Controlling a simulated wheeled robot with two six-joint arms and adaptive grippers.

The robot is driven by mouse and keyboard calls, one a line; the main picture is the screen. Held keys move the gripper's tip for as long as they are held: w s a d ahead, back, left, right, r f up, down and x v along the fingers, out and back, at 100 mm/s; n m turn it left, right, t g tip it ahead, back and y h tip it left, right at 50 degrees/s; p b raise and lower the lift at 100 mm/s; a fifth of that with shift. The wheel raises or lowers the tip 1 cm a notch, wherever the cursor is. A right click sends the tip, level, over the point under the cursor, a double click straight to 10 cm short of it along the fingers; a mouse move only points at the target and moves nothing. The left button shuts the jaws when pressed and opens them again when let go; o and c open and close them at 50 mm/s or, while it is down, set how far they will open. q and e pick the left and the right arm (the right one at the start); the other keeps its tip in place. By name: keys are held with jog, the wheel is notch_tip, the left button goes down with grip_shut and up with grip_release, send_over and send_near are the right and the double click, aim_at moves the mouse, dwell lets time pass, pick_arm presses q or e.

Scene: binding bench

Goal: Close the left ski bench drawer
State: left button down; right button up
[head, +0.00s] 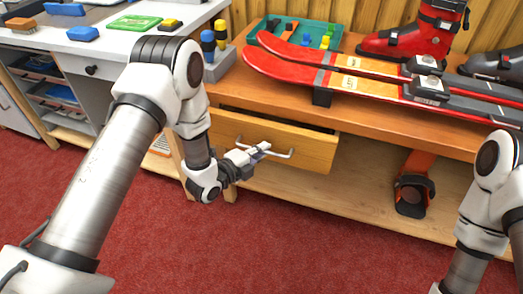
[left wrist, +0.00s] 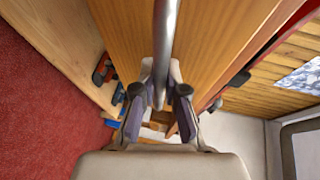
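The left bench drawer (head: 300,143) stands partly open under the wooden bench top, its front pulled out from the bench. Its silver bar handle (head: 283,154) runs along the drawer front. My left gripper (head: 259,150) is at the left part of the handle.
Red skis (head: 330,75), a red ski boot (head: 415,38) and a green tray (head: 268,32) rest on the bench top (head: 230,88). A strapped orange item (head: 412,190) is below the bench. A white workbench (head: 110,42) stands at left. Red carpet (head: 270,250) is clear in front.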

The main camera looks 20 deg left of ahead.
aim_at(244, 146)
pick_arm(q)
jog(key=w+b, duration=0.1)
jog(key=w, duration=0.3)
jog(key=w+b, duration=0.1)
jog(key=w, duration=0.3)
jog(key=shift+w+d, duration=0.2)
jog(key=shift+w, duration=0.1)
jog(key=shift+a+r, duration=0.1)
jog(key=c, duration=1.5)
grip_release()
jog(key=shift+w, duration=0.1)
jog(key=v, duration=1.2)
